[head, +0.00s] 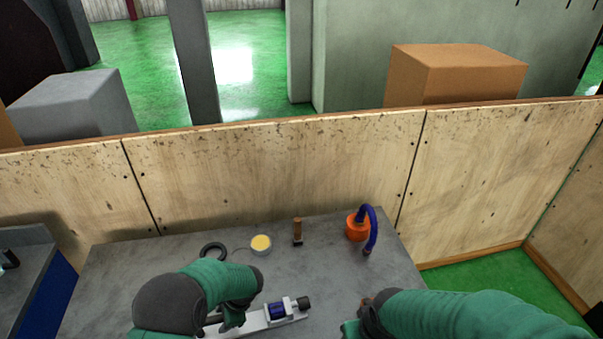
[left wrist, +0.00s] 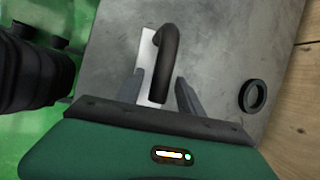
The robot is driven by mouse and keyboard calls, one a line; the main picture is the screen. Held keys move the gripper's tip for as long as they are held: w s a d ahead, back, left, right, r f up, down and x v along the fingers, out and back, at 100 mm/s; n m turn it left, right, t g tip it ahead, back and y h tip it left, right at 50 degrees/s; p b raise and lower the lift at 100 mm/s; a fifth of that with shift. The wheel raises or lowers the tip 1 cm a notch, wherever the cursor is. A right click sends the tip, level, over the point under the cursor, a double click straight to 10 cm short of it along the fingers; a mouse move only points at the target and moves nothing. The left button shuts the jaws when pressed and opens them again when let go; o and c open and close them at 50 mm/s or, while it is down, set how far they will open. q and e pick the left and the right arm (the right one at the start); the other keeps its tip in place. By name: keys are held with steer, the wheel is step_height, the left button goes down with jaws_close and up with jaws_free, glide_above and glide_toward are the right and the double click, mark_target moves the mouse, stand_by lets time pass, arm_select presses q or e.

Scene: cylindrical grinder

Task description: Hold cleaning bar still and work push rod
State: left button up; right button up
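A pale metal bar-like device (head: 258,321) lies on the grey table, with a blue block (head: 277,311) and a dark knob (head: 303,303) at its right end. I cannot tell which part is the cleaning bar and which the push rod. In the left wrist view a dark curved handle (left wrist: 167,62) stands over a pale plate (left wrist: 146,62). My left gripper (head: 234,319) is over the device's left part; its fingers (left wrist: 160,92) are apart on either side of the handle, with gaps visible. My right gripper (head: 357,326) is right of the device, cut by the frame; its fingers are unclear.
Behind the device on the table (head: 330,270) are a dark ring (head: 213,251), a yellow-topped round tin (head: 261,244), a brown-handled tool (head: 297,231) and an orange pot (head: 355,229) with a blue hose (head: 372,226). A wooden wall (head: 280,165) closes the back.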

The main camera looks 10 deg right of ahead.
stand_by(0.3)
arm_select(q)
steer(key=v, duration=1.2)
steer(key=shift+w+d+f, duration=0.1)
steer(key=s+a+r+n+h, duration=0.1)
steer(key=s+a+n, duration=0.3)
steer(key=s+n, duration=0.1)
steer(key=s+a+r+n+h+b, duration=0.1)
steer(key=s+a+n+h, duration=0.1)
steer(key=s+a+n, duration=0.2)
steer(key=s+a+r+n+h, duration=0.1)
steer(key=s+a+r+n, duration=0.1)
steer(key=s+a+n, duration=0.2)
steer(key=shift+s+a+n+t+h+b, duration=0.1)
steer(key=shift+s+n+t+h+b, duration=0.1)
steer(key=shift+s+n, duration=0.9)
steer(key=shift+s+a+n+t+h+b, duration=0.15)
steer(key=shift+s+n, duration=0.45)
steer(key=shift+s, duration=0.9)
